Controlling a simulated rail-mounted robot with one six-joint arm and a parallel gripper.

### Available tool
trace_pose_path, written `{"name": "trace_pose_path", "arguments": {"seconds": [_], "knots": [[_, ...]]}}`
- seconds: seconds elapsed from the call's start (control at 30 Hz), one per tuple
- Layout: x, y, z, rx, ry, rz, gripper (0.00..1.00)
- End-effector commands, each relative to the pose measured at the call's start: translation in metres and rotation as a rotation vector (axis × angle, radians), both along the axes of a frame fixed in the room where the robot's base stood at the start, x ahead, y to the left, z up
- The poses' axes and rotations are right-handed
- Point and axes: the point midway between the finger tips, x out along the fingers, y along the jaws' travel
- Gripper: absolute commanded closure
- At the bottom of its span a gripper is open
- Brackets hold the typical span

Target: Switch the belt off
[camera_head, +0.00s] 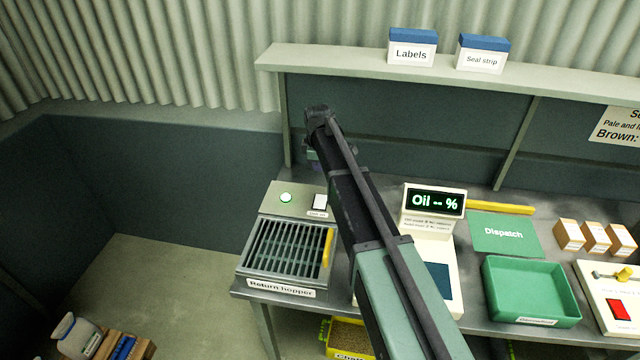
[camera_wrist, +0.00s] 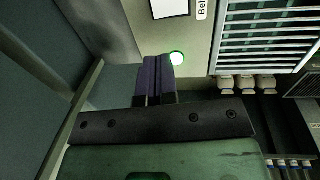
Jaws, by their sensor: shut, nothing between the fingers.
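A grey-green control panel (camera_head: 300,211) sits behind the return hopper. It carries a lit green lamp (camera_head: 285,197) and a white switch (camera_head: 320,201) with a small label under it. In the wrist view the green lamp (camera_wrist: 177,58) glows just beside my fingertips, and the white switch (camera_wrist: 169,8) is at the top edge with a label (camera_wrist: 202,9) starting "Bel". My gripper (camera_wrist: 157,58) is shut and empty, its purple fingers together. In the head view my gripper (camera_head: 314,158) is mostly hidden behind my arm, above and behind the panel. I cannot tell whether it touches anything.
The return hopper (camera_head: 285,249) with its grate and yellow handle (camera_head: 328,248) is in front of the panel. The oil meter (camera_head: 434,202) stands to the right, beyond my arm. A green tray (camera_head: 530,290) lies farther right. A shelf (camera_head: 480,68) runs above the bench.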

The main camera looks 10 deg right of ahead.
Motion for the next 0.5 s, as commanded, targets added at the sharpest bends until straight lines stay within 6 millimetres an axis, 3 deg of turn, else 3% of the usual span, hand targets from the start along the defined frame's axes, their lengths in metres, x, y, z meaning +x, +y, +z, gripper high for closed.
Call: {"name": "trace_pose_path", "arguments": {"seconds": [0.5], "knots": [[0.011,-0.004,-0.106,0.0,0.0,-0.002,1.0]]}}
